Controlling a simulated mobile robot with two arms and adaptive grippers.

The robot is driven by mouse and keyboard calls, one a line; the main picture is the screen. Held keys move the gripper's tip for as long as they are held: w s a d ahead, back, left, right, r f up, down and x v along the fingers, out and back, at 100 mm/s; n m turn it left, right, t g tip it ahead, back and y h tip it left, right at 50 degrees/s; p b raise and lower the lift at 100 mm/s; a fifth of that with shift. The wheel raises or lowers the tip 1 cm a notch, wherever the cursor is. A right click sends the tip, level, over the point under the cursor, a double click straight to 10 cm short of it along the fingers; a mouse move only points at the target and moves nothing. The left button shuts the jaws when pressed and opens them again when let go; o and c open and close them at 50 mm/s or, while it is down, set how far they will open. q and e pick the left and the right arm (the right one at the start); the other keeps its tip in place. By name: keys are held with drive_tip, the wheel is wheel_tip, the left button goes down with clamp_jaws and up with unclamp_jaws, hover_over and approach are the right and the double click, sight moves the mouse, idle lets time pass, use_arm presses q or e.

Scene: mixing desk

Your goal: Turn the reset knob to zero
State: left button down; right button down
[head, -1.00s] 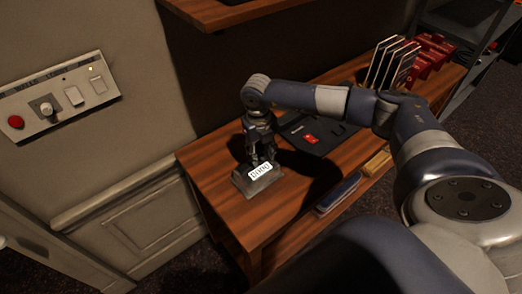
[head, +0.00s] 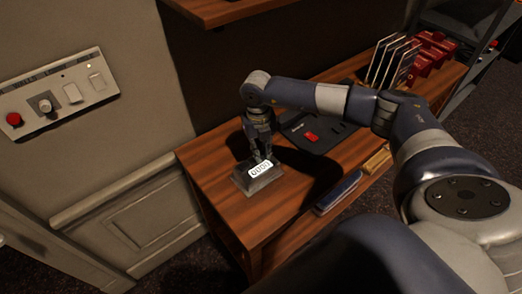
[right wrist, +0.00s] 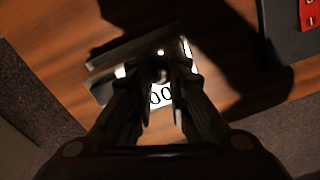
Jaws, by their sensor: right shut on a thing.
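The grey counter box (head: 252,185) with a white number display (head: 261,169) sits near the left end of the wooden desk. The display reads like a row of zeros, too small to be certain. My right gripper (head: 263,155) points down over the box, its fingers shut on the small reset knob. In the right wrist view the fingers (right wrist: 160,80) close around the knob (right wrist: 161,74), which is mostly hidden between them. The box (right wrist: 108,62) and display (right wrist: 161,96) show partly around the fingers. My left gripper is not in view.
A dark pad (head: 316,130) with a red item (head: 310,136) lies to the right of the box. A metal rack (head: 390,62) and red items (head: 432,52) stand at the far end. A panel (head: 60,93) is on the left wall, and a shelf (head: 222,12) hangs above.

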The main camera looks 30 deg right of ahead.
drive_tip(key=shift+m, duration=0.8)
drive_tip(key=m+b, duration=0.1)
drive_tip(key=m, duration=0.2)
drive_tip(key=shift+m, duration=0.3)
drive_tip(key=m, duration=0.3)
drive_tip(key=shift+m+b, duration=0.3)
drive_tip(key=shift+b, duration=0.05)
drive_tip(key=m, duration=0.2)
drive_tip(key=shift+m, duration=0.4)
drive_tip(key=m, duration=0.4)
drive_tip(key=shift+w+r+m+p, duration=0.1)
drive_tip(key=shift+m+p, duration=0.2)
drive_tip(key=m+p, duration=0.1)
drive_tip(key=m, duration=0.3)
drive_tip(key=shift+m+y, duration=0.3)
drive_tip(key=shift+w, duration=0.1)
